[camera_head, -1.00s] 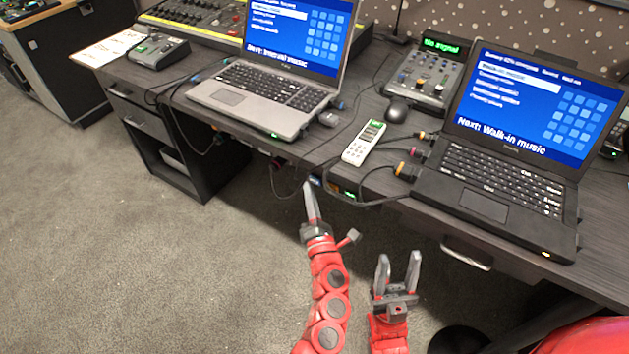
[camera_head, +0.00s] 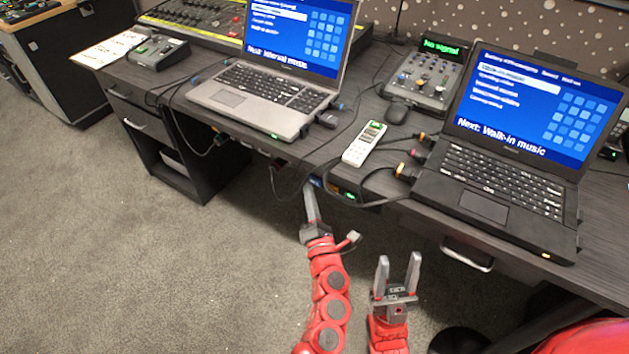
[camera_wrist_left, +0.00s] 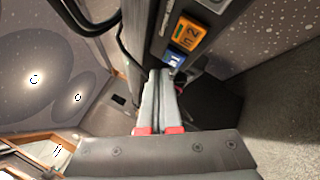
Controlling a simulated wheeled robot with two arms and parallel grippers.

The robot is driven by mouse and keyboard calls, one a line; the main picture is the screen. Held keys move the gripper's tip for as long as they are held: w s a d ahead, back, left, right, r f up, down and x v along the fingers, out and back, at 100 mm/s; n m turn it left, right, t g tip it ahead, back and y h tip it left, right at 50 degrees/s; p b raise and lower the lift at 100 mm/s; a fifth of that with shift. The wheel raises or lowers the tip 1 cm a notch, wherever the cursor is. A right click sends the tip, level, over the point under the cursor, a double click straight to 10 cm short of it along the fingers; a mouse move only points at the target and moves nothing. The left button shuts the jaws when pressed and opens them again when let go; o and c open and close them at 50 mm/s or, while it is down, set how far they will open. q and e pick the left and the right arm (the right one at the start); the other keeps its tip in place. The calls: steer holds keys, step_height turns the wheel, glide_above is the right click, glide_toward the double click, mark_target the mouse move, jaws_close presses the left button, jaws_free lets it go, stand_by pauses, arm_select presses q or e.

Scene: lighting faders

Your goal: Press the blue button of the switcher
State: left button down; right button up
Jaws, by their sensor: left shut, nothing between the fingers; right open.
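The switcher (camera_head: 350,195) is mounted under the front edge of the desk, with small lit buttons facing out. Its blue button (camera_head: 315,181) is at its left end; in the left wrist view the blue button (camera_wrist_left: 174,58) sits beside an orange button (camera_wrist_left: 188,35) marked "in 2". My left gripper (camera_head: 309,188) is shut and empty, its tips right at the blue button. In the left wrist view the left gripper's closed fingertips (camera_wrist_left: 160,73) lie close beside the blue button; I cannot tell whether they touch. My right gripper (camera_head: 398,262) is open and empty, pointing up in front of the desk.
Cables hang around the switcher below the desk edge. On the desk (camera_head: 400,215) stand a grey laptop (camera_head: 265,95), a black laptop (camera_head: 500,180), a white remote (camera_head: 365,145) and a small mixer (camera_head: 428,75). The carpet (camera_head: 130,250) at left is clear.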

stand_by(0.9)
arm_select(q)
steer(key=shift+w+d+b, duration=0.25)
steer(key=shift+w+b, duration=0.1)
steer(key=shift+b, duration=0.05)
steer(key=shift+w+d+b, duration=0.15)
steer(key=shift+w+b, duration=0.1)
steer(key=shift+b, duration=0.05)
stand_by(0.5)
stand_by(0.3)
steer(key=shift+s+a, duration=0.4)
steer(key=shift+s, duration=0.25)
steer(key=s+a, duration=0.1)
steer(key=s, duration=0.1)
steer(key=s+a, duration=0.2)
stand_by(0.4)
stand_by(0.7)
